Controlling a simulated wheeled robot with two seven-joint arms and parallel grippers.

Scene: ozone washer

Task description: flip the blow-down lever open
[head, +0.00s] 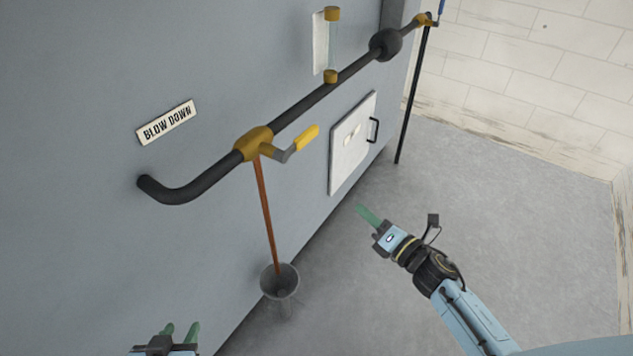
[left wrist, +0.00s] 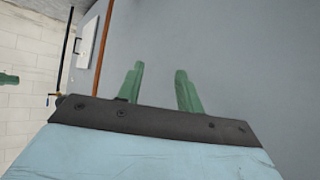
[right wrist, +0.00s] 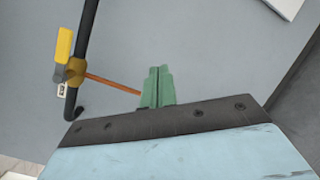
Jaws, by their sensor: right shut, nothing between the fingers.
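The blow-down lever has a yellow grip (head: 307,137) on a grey arm at a brass valve (head: 254,143) in a dark pipe. Its grip points up and right, roughly along the pipe; it also shows in the right wrist view (right wrist: 64,45). An orange-brown streak (head: 265,210), a stream or thin pipe, runs from the valve down to a grey funnel (head: 280,282). My right gripper (head: 366,214) is shut and empty, below and right of the lever, touching nothing. My left gripper (head: 181,330) is open and empty at the bottom left, as the left wrist view (left wrist: 157,90) shows.
A "BLOW DOWN" sign (head: 167,122) is on the grey wall above the pipe (head: 310,104). A white hatch (head: 350,150) with a dark handle sits right of the lever. A thin dark post (head: 412,100) stands beyond. The floor on the right is clear.

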